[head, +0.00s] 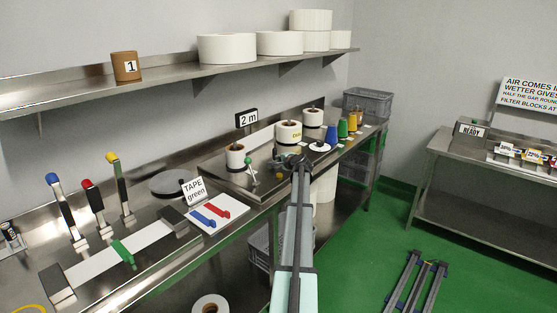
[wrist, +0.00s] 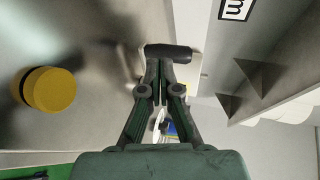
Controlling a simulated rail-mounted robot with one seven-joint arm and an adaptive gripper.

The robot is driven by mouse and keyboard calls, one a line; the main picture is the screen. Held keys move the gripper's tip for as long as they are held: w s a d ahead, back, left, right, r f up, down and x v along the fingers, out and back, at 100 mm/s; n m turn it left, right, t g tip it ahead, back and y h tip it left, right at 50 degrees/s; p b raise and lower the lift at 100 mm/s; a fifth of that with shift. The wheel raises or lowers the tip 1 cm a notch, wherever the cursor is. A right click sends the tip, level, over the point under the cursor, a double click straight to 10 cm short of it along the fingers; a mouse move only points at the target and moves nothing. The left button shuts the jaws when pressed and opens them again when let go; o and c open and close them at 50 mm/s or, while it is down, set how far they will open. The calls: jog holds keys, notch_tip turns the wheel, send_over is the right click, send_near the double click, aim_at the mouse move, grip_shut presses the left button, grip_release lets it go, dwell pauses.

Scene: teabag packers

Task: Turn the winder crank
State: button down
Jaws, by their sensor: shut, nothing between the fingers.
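My gripper (wrist: 160,82) is shut and empty, its two fingers together in the wrist view. In the head view it (head: 300,162) is over the far part of the steel bench, seen from behind along my arm. Just beyond the fingertips in the wrist view is a short dark cylinder (wrist: 168,52) in front of a pale plate; I cannot tell whether it is the winder crank's handle or whether the fingers touch it. A thin pale stem with a green ball (head: 248,160) stands left of my gripper in the head view. My arm partly hides the winder area.
White rolls (head: 289,133) and coloured cones (head: 332,134) stand on the bench around my gripper. A "2 m" sign (head: 247,118) is behind. A steel shelf (head: 180,72) runs above. A yellow, dark-banded knob (wrist: 48,90) is at the left in the wrist view. The green floor (head: 375,240) is partly clear.

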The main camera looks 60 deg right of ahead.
jog(key=b+v, duration=0.2)
jog(key=v, duration=0.9)
jog(key=shift+w+a+b, duration=0.15)
jog(key=shift+a+b, duration=0.15)
jog(key=shift+f, duration=0.15)
dwell(0.4)
